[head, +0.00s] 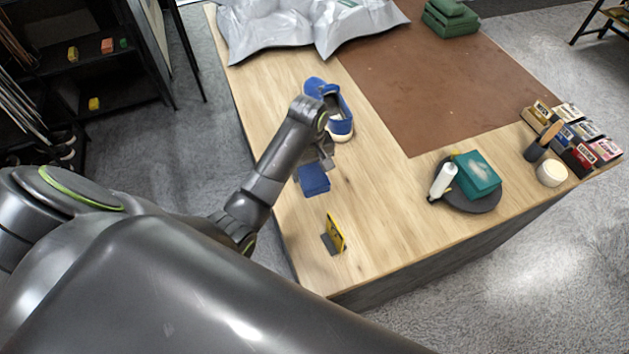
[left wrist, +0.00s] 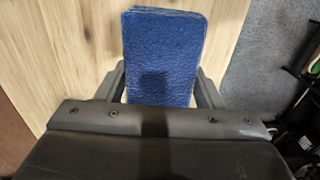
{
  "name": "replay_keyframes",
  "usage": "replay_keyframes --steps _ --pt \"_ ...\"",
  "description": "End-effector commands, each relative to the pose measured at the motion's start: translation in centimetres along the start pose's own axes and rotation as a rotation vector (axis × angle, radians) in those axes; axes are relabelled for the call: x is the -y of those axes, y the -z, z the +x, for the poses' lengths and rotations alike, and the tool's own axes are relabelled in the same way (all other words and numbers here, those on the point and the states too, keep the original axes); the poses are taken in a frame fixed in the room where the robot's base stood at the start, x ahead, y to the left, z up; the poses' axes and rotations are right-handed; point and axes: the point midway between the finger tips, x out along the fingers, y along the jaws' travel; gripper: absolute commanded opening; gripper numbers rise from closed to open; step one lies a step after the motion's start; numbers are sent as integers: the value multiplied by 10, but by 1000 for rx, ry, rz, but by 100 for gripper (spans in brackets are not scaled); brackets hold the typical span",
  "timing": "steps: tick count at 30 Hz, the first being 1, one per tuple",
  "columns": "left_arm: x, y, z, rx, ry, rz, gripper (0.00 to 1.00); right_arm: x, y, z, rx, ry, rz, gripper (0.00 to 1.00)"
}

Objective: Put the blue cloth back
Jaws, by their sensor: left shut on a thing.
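The blue cloth (head: 314,180) is a small, thick rectangular pad in the head view. My left gripper (head: 318,160) is shut on it above the left part of the wooden table. In the left wrist view the blue cloth (left wrist: 163,55) sticks out between the fingers of my left gripper (left wrist: 163,88), with its textured face showing. Whether the cloth touches the table is hard to tell. My right gripper is not in view.
A blue sneaker (head: 331,103) lies just behind my left gripper. A yellow-and-black item (head: 334,234) stands near the table's front left edge. A dark round tray (head: 481,202) holds a white bottle (head: 442,180) and a teal box (head: 477,174). Bare wood (head: 390,190) lies between.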

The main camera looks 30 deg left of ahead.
Motion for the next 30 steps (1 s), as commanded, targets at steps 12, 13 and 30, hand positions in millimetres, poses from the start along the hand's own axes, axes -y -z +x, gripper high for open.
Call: replay_keyframes --steps 12,13,30 --pt "0 0 47 1 2 0 40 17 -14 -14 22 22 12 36" --pt "0 0 50 1 1 0 40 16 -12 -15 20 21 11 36" --pt "0 0 62 -1 -1 0 72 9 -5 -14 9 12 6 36"
